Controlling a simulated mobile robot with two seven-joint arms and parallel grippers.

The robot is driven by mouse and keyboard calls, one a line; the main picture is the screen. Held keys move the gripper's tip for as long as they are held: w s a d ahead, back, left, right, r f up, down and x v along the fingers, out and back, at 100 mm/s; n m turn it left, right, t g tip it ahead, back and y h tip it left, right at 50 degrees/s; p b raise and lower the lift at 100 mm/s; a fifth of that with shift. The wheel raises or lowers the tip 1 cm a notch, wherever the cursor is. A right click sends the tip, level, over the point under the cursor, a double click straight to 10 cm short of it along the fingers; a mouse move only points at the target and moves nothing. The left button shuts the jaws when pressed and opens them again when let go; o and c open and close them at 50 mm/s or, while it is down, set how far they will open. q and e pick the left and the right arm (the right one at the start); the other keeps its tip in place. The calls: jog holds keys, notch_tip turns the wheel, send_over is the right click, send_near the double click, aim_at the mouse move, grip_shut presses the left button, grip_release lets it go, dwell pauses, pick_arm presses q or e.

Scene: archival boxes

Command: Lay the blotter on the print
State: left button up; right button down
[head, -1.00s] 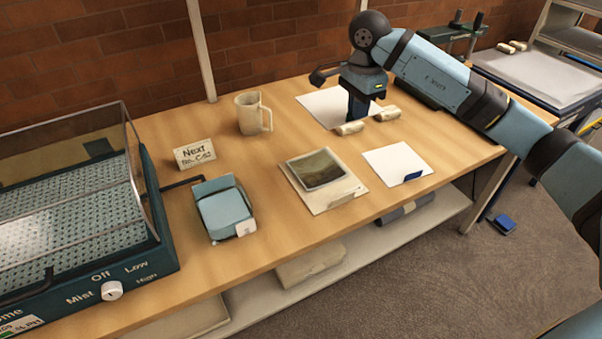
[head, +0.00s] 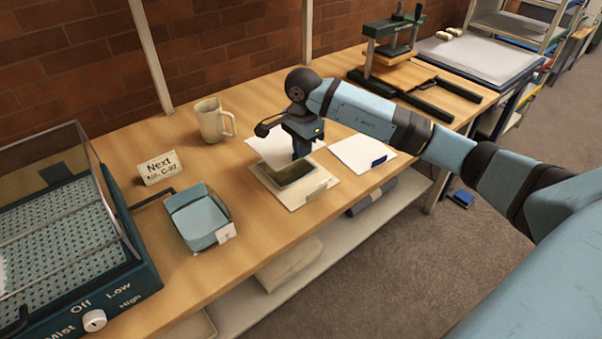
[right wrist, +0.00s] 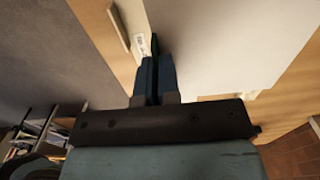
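The print (head: 292,174) is a dark picture on a pale mount (head: 308,195) at the middle of the bench. My right gripper (head: 301,152) is just above its far part. A white sheet, the blotter (head: 270,152), is in the right gripper, over the print's far edge. In the right wrist view the fingers (right wrist: 153,75) are close together at the edge of the white blotter (right wrist: 230,40), a dark green bit showing between them. Whether the blotter touches the print cannot be told. My left gripper is not in view.
Another white sheet (head: 355,152) with a blue tab lies right of the print. A blue tray (head: 205,240), a sign (head: 160,167) and a mug (head: 212,120) stand left. A glass-lidded humidifier (head: 150,280) fills the left end. A press (head: 392,58) stands at the back right.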

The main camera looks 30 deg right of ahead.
aim_at(302, 182)
notch_tip(302, 182, down, 8)
jog(key=shift+r, duration=0.1)
jog(key=shift+f, duration=0.35)
jog(key=shift+f+b, duration=0.2)
jog(key=shift+b, duration=0.2)
jog(key=c, duration=1.3)
grip_release()
jog(key=shift+c, duration=0.2)
